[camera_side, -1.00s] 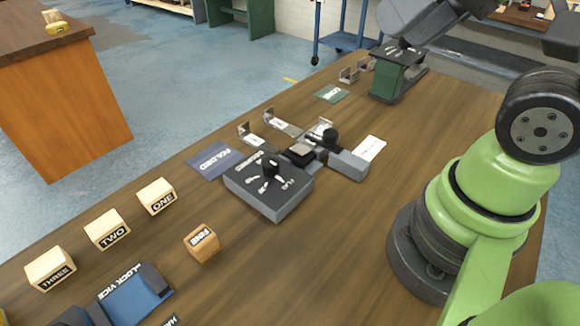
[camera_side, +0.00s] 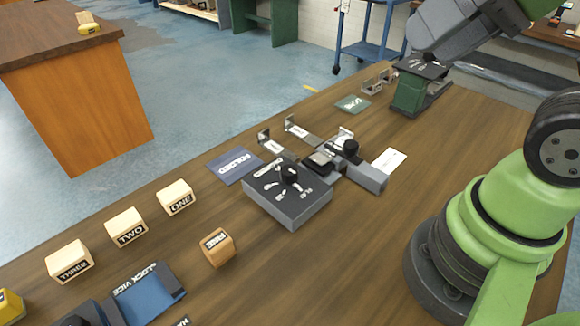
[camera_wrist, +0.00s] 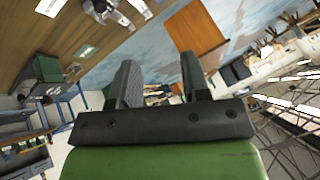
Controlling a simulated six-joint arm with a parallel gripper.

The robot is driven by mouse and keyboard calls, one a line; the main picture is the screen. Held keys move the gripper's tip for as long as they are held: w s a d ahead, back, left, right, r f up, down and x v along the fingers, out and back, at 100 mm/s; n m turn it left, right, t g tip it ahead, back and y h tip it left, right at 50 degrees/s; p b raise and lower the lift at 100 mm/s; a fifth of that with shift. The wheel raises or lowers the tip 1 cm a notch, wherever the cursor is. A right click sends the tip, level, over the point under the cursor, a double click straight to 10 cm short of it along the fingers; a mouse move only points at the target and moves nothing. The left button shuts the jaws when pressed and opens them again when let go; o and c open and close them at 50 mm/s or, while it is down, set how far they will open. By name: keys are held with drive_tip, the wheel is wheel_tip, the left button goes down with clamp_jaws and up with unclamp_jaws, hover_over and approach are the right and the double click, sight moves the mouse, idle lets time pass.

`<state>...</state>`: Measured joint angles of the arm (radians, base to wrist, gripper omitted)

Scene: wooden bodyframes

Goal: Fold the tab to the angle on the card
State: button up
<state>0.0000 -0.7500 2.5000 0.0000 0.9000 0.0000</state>
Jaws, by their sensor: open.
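A grey folding fixture (camera_side: 300,207) with a dial, a black knob and a "FLAT" label stands mid-table. Its clamp arm (camera_side: 360,176) with a second black knob reaches to the right. A bent metal tab piece (camera_side: 345,135) shows behind the clamp; its angle is too small to read. Two more metal pieces with white labels, one near (camera_side: 272,144) and one further back (camera_side: 298,128), lie behind the fixture. A white card (camera_side: 389,160) lies to the right, its print unreadable. My gripper (camera_wrist: 158,82) is open and empty in the wrist view, away from the fixture.
A blue "FOLDED" mat (camera_side: 235,166) lies left of the fixture. Blocks marked ONE (camera_side: 176,197), TWO (camera_side: 126,228), THREE (camera_side: 69,262) and FINE (camera_side: 218,247) stand in front. A blue block vice (camera_side: 147,293) is at the front edge. A green device (camera_side: 411,93) stands at the back.

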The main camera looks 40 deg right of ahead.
drive_tip(key=shift+o, duration=1.6)
drive_tip(key=shift+w, duration=0.25)
drive_tip(key=n+g+h, duration=0.2)
drive_tip(key=n+g, duration=0.5)
drive_tip(key=n, duration=1.8)
hover_over(290, 169)
wheel_tip(290, 169, down, 17)
drive_tip(key=shift+f, duration=0.1)
wheel_tip(290, 169, down, 10)
